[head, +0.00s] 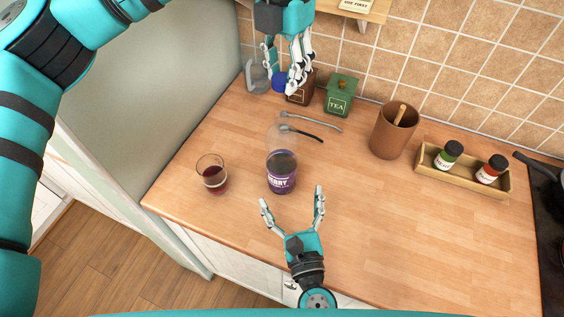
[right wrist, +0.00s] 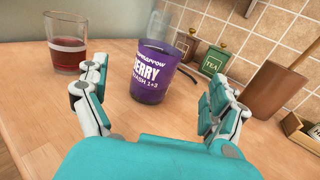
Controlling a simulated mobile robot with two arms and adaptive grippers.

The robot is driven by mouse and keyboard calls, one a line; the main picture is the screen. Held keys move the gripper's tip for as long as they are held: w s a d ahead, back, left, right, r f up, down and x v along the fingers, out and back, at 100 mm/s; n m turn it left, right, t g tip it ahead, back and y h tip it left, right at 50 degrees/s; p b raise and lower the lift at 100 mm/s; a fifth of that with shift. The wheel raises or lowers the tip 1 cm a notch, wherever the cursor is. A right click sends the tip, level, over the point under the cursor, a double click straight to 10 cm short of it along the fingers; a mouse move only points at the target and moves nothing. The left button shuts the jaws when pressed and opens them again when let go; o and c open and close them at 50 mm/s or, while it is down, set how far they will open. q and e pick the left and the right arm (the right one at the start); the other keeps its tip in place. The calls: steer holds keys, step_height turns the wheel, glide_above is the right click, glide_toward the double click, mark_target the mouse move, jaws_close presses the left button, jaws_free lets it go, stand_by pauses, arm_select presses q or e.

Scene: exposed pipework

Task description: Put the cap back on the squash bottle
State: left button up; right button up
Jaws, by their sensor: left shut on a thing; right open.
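The squash bottle (head: 281,172) stands upright on the worktop, clear above and dark purple below with a "BERRY" label. Its label also shows in the right wrist view (right wrist: 156,75), between the fingers but beyond them. The blue cap (head: 279,82) is between the fingers of my left gripper (head: 283,80), which is shut on it, above and behind the bottle. The fingers partly hide the cap. My right gripper (head: 292,197) is open and empty on the near side of the bottle, its fingers pointing toward it and not visibly touching it.
A glass of red drink (head: 213,175) stands left of the bottle. Spoon-like utensils (head: 305,133) lie behind it. A brown canister (head: 300,92), green tea tin (head: 340,95), brown pot (head: 393,131) and jar tray (head: 462,181) stand farther back. The right front worktop is clear.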

mark_target(284, 114)
steer(key=w, duration=0.3)
steer(key=w+a, duration=0.1)
steer(key=w, duration=0.3)
steer(key=w+a, duration=0.1)
steer(key=w, duration=0.2)
steer(key=shift+w, duration=0.2)
arm_select(q)
steer(key=shift+s, duration=0.1)
arm_select(e)
steer(key=c, duration=1.8)
arm_select(q)
steer(key=shift+f, duration=2.5)
steer(key=shift+f, duration=0.1)
steer(key=shift+f, duration=0.75)
steer(key=shift+f, duration=0.6)
